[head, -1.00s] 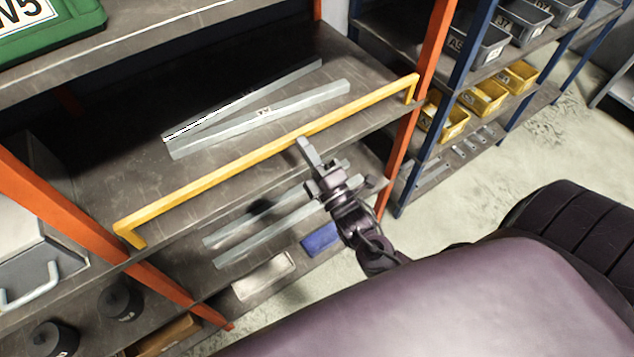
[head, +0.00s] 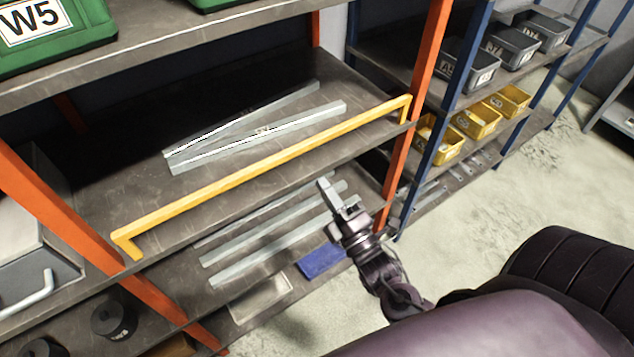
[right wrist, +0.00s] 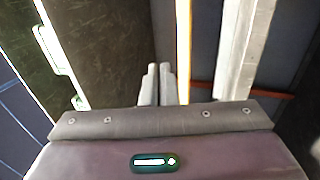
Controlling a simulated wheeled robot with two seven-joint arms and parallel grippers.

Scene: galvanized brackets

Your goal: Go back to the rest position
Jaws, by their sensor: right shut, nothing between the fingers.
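My right gripper (head: 328,190) is in front of the orange-posted rack, below the yellow rail, with its fingers together and nothing between them. In the right wrist view its two fingers (right wrist: 157,84) lie side by side. Two galvanized bars lie on the upper shelf behind the rail: a rear bar (head: 245,115) and a front bar (head: 260,135). Several more bars (head: 275,240) lie on the shelf below. The gripper overlaps their right ends in the head view; I cannot tell the gap. My left gripper is not in view.
A yellow rail (head: 265,172) runs along the upper shelf's front edge. An orange post (head: 424,75) stands right of my gripper. A blue block (head: 321,260) and a pale tray (head: 260,298) lie low. Open floor (head: 480,215) is at the right.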

